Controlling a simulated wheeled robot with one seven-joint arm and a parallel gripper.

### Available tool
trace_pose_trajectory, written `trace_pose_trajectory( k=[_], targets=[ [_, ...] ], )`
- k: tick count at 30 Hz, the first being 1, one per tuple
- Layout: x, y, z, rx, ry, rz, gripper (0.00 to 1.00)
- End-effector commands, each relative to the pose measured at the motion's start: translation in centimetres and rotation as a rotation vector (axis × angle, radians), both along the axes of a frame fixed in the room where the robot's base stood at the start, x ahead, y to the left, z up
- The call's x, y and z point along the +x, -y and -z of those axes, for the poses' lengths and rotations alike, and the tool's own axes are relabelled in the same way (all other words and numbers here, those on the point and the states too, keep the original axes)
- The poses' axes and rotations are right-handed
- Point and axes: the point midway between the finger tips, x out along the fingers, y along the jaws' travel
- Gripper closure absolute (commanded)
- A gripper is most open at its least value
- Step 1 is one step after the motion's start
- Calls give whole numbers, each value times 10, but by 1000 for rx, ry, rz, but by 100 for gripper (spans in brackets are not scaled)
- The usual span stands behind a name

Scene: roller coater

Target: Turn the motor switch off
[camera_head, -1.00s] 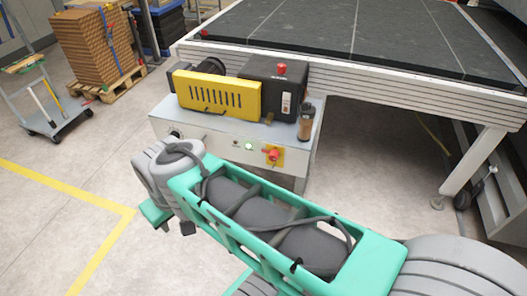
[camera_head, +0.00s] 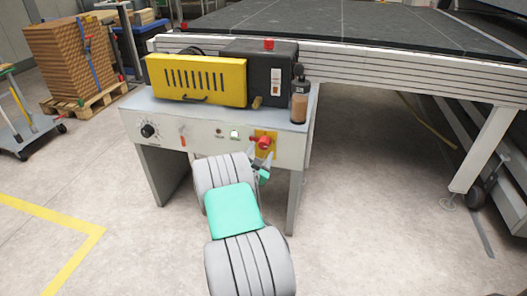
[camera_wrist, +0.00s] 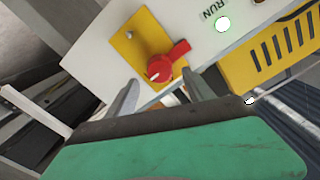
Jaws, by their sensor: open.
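A red rotary switch (camera_head: 264,142) sits on a yellow plate at the right end of the machine's light front panel. In the wrist view the red switch (camera_wrist: 158,69) has its handle pointing to the upper right of the picture. My gripper (camera_wrist: 160,91) is open, with its two grey fingers apart just below the switch in that view. They do not appear to grip it. In the head view my gripper (camera_head: 262,172) is small, partly hidden by my wrist, just under the switch. A lit button labelled RUN (camera_wrist: 222,25) is near the switch.
A black dial (camera_head: 148,131) and small indicators share the panel. Above stand a yellow vented cover (camera_head: 197,80), a black box (camera_head: 262,75) and a brown bottle (camera_head: 299,103). A large table (camera_head: 370,60) extends right. Floor in front is clear.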

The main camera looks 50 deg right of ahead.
Motion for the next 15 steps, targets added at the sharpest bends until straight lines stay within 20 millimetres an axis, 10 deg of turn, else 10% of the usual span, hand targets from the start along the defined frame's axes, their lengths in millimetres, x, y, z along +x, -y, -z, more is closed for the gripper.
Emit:
trace_pose_trajectory(
  k=[15],
  targets=[
    [20, 45, 0, 2, -2, -1, 39]
  ],
)
